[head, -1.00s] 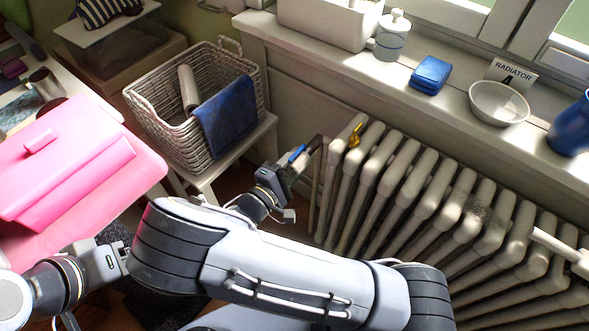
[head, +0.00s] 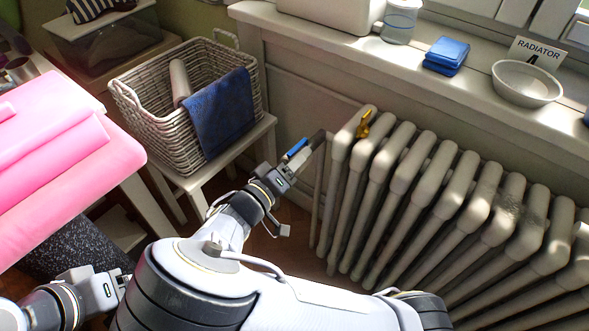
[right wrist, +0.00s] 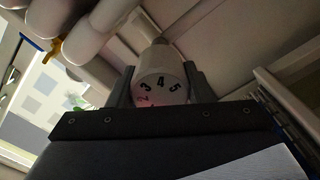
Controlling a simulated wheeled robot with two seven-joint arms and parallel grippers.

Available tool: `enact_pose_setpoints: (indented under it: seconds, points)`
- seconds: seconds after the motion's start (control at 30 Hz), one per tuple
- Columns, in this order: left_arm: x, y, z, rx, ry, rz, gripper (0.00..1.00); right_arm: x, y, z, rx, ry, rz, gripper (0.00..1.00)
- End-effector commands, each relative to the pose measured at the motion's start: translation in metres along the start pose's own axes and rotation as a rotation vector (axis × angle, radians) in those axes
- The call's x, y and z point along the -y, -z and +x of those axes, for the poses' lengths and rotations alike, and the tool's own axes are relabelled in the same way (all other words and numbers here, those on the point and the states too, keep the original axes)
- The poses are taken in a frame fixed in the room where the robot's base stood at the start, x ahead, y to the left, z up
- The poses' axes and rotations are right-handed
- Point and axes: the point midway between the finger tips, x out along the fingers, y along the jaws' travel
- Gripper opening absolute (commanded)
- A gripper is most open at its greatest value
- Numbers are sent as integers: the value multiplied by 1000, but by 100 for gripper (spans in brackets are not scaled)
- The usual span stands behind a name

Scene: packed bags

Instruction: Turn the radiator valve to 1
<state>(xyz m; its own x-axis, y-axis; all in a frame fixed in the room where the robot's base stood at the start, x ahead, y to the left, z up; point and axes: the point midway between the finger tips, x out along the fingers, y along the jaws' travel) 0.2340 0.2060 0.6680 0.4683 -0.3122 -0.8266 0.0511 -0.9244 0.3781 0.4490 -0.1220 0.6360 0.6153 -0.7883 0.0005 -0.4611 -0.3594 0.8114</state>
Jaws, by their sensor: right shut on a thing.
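In the right wrist view the radiator valve (right wrist: 159,72) is a pale round knob with black numbers. 3, 4 and 5 read clearly; a reddish 2 shows lower left, and the lower dial is hidden. My right gripper (right wrist: 161,84) has one finger on each side of the knob and is shut on it. In the head view this gripper (head: 308,150) is at the left end of the white ribbed radiator (head: 412,185), and the valve is hidden there.
A wicker basket (head: 150,122) with a blue cloth (head: 218,112) stands on a white stool left of the gripper. A brass fitting (head: 363,124) tops the radiator. The sill above holds a RADIATOR sign (head: 537,50), its number partly hidden by a bowl (head: 527,88).

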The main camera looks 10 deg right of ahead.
Motion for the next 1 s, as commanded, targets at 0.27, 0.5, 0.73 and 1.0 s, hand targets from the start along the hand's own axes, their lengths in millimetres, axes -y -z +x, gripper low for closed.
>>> enact_pose_setpoints:
  seconds: [0.27,0.5,0.73,1.0]
  points:
    - [11,-12,24,0,0,0,67,4,-4,-1,3,4,185,23]
    - [15,-16,32,0,0,0,67,3,-3,-1,3,4,270,23]
    - [15,-17,34,0,0,0,67,2,-2,-1,4,3,296,23]
    - [15,-17,33,0,0,0,67,1,-2,-1,4,3,297,23]
